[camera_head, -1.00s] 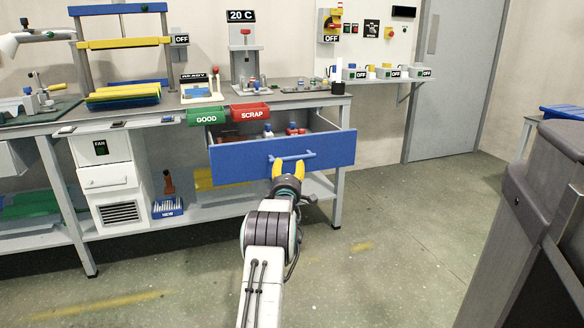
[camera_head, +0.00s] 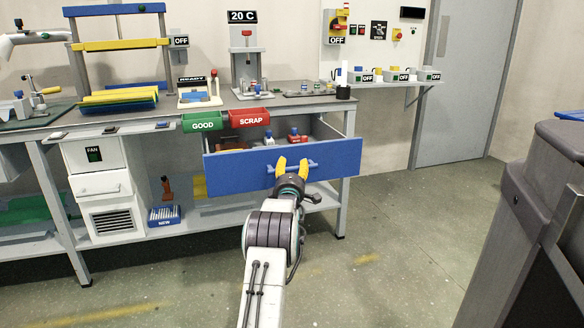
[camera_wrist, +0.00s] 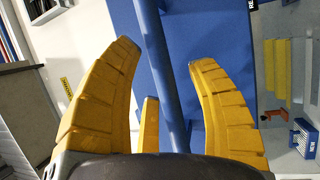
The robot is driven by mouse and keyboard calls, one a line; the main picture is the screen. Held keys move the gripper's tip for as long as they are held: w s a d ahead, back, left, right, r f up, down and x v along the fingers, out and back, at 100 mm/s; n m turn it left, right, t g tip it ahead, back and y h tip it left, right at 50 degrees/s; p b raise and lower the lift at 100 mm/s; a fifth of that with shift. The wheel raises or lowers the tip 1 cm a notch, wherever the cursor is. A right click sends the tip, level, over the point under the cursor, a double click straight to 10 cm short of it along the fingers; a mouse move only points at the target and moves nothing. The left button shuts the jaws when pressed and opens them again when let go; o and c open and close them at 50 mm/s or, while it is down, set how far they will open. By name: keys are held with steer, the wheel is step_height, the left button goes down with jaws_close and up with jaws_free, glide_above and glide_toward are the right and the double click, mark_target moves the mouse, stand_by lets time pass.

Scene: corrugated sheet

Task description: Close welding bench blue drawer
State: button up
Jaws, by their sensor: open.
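The blue drawer (camera_head: 235,172) of the welding bench (camera_head: 310,101) stands pulled out, with small bottles inside it. Its blue bar handle (camera_head: 311,163) is on the front panel. My gripper (camera_head: 292,164) is at the handle, its yellow fingers pointing at the drawer front. In the wrist view, my gripper (camera_wrist: 165,75) is open, and the blue handle bar (camera_wrist: 158,60) runs between its spread fingers. Contact between fingers and bar cannot be told.
Green GOOD (camera_head: 203,125) and red SCRAP (camera_head: 249,117) bins hang at the bench edge above the drawer. A white fan cabinet (camera_head: 101,185) stands at left below. A dark grey-brown structure (camera_head: 545,200) rises close at right. The floor (camera_head: 390,260) between is clear.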

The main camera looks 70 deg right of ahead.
steer(key=shift+a, duration=0.1)
jaws_close()
stand_by(0.4)
